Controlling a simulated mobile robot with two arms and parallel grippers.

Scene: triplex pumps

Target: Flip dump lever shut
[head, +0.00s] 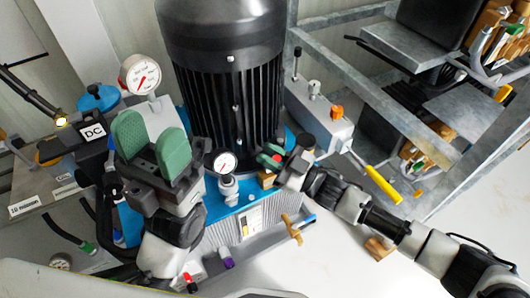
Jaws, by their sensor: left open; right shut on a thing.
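My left gripper (151,146) is open with its green pads apart and empty, raised in front of the pump unit. My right gripper (270,158) reaches in from the right at the foot of the black motor. It is shut on a small part showing a little red, mostly hidden by the fingers. I cannot tell whether this is the dump lever. A yellow-handled lever (383,184) slants down to the right from a grey valve box (318,118), apart from the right gripper. A brass block (267,180) sits just below the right gripper.
The black finned motor (228,85) stands behind both grippers. A large gauge (141,75) and a small gauge (225,163) flank the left gripper. A brass tap (291,230) sticks out at the front. A metal frame (372,88) stands right; pale floor (330,265) is open at front.

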